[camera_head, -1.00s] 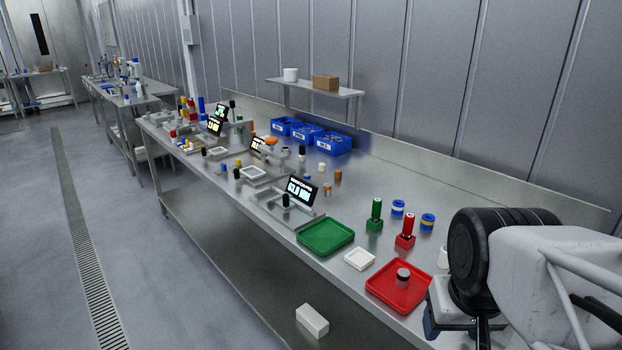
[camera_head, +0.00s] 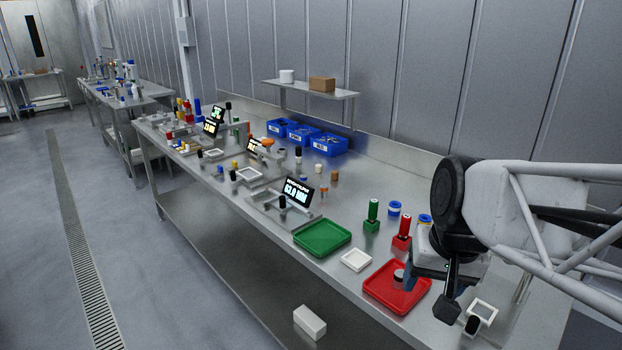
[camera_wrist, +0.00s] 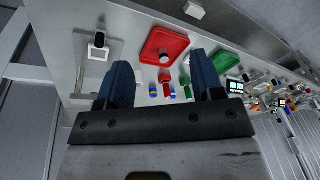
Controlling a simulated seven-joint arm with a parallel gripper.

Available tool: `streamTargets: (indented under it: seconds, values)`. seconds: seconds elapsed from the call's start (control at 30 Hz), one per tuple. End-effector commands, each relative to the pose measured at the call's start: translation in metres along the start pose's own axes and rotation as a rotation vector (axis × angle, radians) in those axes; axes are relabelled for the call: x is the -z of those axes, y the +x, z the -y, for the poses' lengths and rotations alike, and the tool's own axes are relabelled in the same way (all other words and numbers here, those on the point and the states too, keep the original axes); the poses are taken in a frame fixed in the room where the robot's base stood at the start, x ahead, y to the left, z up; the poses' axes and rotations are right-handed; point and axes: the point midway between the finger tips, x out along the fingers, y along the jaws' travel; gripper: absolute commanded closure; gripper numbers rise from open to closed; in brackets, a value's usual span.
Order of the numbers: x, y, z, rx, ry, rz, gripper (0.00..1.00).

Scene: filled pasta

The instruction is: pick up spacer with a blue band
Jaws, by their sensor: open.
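My gripper (camera_head: 428,284) is open and empty, held above the bench's near end beside the red tray. In the wrist view its two dark blue fingers stand wide apart (camera_wrist: 160,60). A blue-banded spacer with white (camera_head: 394,208) stands on the bench behind the red and green posts. A second, yellow spacer with a blue band (camera_head: 425,219) stands to its right, partly hidden by my arm. The wrist view shows the yellow one (camera_wrist: 153,91) left of the red post's foot and the other (camera_wrist: 172,91) right of it, both small, between the fingers.
A red tray (camera_head: 375,299) holds a dark-topped cylinder (camera_head: 399,276). A red post (camera_head: 403,228) and green post (camera_head: 373,213) stand near the spacers. A green tray (camera_head: 322,238) and white square dish (camera_head: 356,260) lie left. A white frame (camera_head: 484,311) lies right.

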Motion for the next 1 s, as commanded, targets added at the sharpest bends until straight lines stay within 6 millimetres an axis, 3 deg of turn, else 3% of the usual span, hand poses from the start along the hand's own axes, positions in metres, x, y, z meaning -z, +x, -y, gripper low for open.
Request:
streamTargets:
  seconds: [0.47, 1.0]
  values:
    - [0.099, -0.005, 0.042, 0.120, 0.214, 0.072, 0.39]
    - [0.212, 0.009, 0.089, 0.247, 0.452, 0.169, 0.39]
